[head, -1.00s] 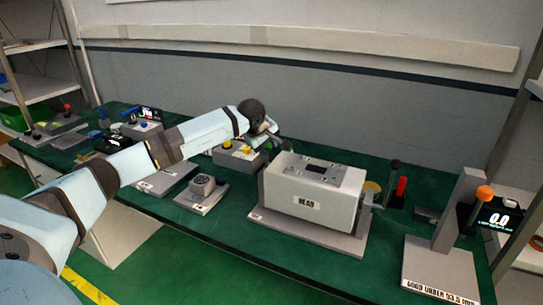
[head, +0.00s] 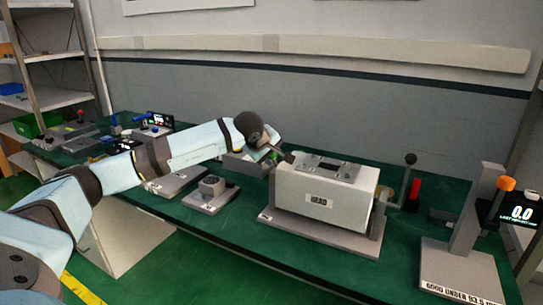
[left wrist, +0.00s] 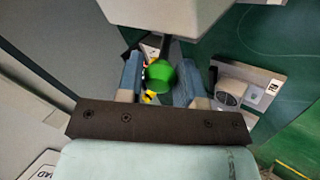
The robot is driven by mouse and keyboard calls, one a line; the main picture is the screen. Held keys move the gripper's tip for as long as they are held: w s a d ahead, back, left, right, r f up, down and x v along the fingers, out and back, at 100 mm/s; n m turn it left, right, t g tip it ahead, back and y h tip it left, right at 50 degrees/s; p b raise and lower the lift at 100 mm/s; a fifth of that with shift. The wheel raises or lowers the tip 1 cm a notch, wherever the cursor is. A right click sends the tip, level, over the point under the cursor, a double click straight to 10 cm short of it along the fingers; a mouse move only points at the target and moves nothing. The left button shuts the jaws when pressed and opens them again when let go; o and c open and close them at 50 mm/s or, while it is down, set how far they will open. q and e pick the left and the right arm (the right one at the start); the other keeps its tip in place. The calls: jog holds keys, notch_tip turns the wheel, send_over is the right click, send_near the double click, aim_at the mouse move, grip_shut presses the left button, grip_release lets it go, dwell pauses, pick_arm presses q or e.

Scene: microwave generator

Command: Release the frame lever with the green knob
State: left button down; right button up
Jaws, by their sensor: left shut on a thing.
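The green knob (left wrist: 160,72) shows in the left wrist view at the end of a dark lever, between the two fingers of my left gripper (left wrist: 158,80). The gripper is shut on it. In the head view my left gripper (head: 283,157) is at the upper left end of the white box (head: 322,201) with a dark label, and it hides the knob there. The box's pale underside or side (left wrist: 170,14) fills the top of the left wrist view. My right gripper is not in view.
A lever with a black ball (head: 410,159) stands right of the box, near a red post (head: 414,190). A gauge stand with an orange knob (head: 505,184) is at the far right. A small grey fixture (head: 211,187) lies left of the box. The table front is clear.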

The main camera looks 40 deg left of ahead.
pick_arm(q)
jog(key=shift+s+d+f, duration=0.1)
jog(key=shift+s+f, duration=0.05)
jog(key=shift+f, duration=0.25)
jog(key=c, duration=1.1)
grip_release()
jog(key=o, duration=0.3)
jog(key=shift+f, duration=0.1)
jog(key=shift+a, duration=0.2)
